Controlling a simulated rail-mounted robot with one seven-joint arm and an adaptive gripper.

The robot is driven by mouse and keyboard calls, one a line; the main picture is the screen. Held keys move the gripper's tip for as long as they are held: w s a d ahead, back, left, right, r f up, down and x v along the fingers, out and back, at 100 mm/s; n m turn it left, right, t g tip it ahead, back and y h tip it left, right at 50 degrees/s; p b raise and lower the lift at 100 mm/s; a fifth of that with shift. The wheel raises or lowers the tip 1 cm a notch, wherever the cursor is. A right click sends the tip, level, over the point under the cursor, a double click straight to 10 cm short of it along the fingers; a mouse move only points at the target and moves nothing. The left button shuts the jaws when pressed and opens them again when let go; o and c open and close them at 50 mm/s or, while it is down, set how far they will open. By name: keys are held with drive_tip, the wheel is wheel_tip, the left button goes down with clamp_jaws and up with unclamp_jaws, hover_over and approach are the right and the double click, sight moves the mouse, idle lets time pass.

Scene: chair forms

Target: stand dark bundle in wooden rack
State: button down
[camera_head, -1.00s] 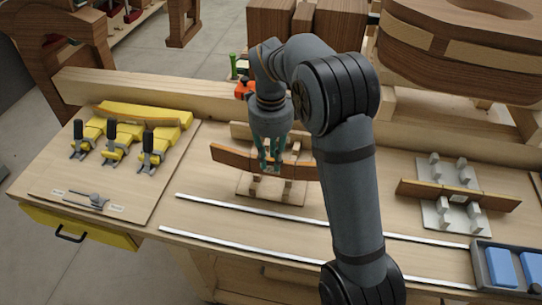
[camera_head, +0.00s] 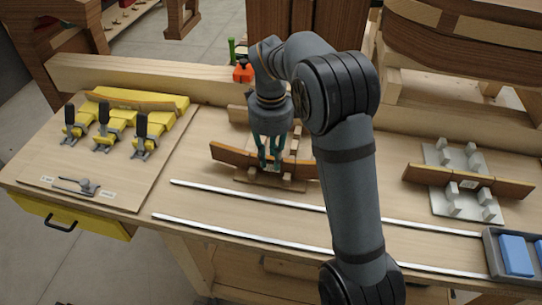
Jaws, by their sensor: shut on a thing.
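The dark bundle (camera_head: 233,155) is a long, slightly bent reddish-brown strip, with its long side running left to right. My gripper (camera_head: 271,163) points down and is shut on its middle. The wooden rack (camera_head: 262,184) is a pale low base with short posts, directly below and around the bundle's middle. The bundle's ends reach out past the rack on both sides. My fingers and arm hide part of the posts and the bundle's right end. I cannot tell whether the bundle rests on the rack base or is just above it.
A grey rack (camera_head: 440,205) at right holds another brown strip (camera_head: 420,174). Yellow forms with clamps (camera_head: 104,128) stand at left on a board. Two metal rails (camera_head: 220,230) cross the front. A tray with blue blocks (camera_head: 515,255) is at front right. A thick beam lies behind.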

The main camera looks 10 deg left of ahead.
sight(271, 159)
drive_tip(key=shift+f+b, duration=0.35)
drive_tip(key=c, duration=1.6)
unclamp_jaws()
drive_tip(key=shift+o, duration=0.6)
drive_tip(key=shift+r, duration=0.1)
wheel_tip(271, 159, up, 12)
wheel_tip(271, 159, down, 12)
drive_tip(key=shift+f, duration=0.1)
drive_tip(key=shift+r+p, duration=0.25)
drive_tip(key=shift+p, duration=0.05)
